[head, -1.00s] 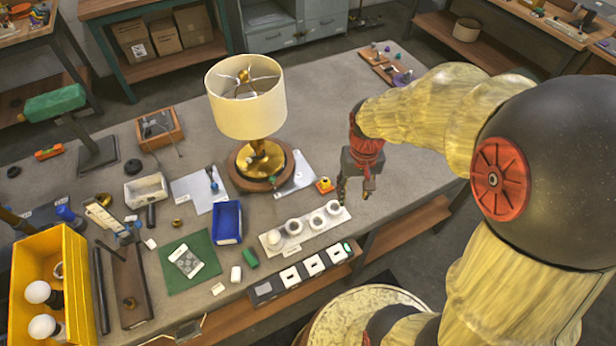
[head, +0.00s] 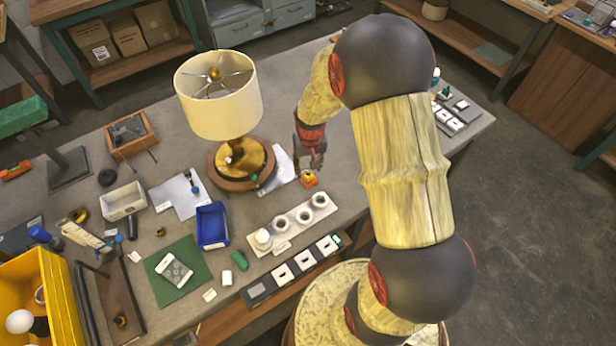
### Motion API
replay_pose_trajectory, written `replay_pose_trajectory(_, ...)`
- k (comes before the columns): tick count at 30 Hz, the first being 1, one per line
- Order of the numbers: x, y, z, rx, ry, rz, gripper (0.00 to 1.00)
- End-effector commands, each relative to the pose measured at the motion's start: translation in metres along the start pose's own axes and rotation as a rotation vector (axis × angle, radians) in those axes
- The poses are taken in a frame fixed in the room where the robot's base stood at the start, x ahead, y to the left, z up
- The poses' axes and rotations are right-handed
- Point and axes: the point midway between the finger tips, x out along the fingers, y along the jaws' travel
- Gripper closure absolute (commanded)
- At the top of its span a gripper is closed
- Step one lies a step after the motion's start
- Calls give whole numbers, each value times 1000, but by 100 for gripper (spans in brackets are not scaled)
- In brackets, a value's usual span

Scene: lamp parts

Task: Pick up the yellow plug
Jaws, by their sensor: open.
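A small yellow and orange piece (head: 308,181), which looks like the yellow plug, sits on the grey table to the right of the lamp, near the corner of a white sheet. It is too small to make out its shape well. My gripper (head: 311,165) is open and points down just above and behind it in the picture. The fingertips are very close to the piece; I cannot tell whether they touch it or straddle it.
The lamp (head: 218,96) with a cream shade stands close on the left. A blue bin (head: 212,226) is further left. Bare table lies behind my arm.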

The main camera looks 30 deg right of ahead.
Motion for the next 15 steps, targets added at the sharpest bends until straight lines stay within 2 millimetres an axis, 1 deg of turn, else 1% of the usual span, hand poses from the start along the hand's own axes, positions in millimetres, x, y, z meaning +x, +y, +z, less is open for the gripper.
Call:
replay_pose_trajectory(1, 10, -1, 4, -1, -4, 0, 59)
replay_pose_trajectory(6, 32, -1, 4, 0, -3, 0, 59)
replay_pose_trajectory(13, 33, -1, 4, 0, -1, 0, 59)
replay_pose_trajectory(15, 33, -1, 4, 0, -1, 0, 62)
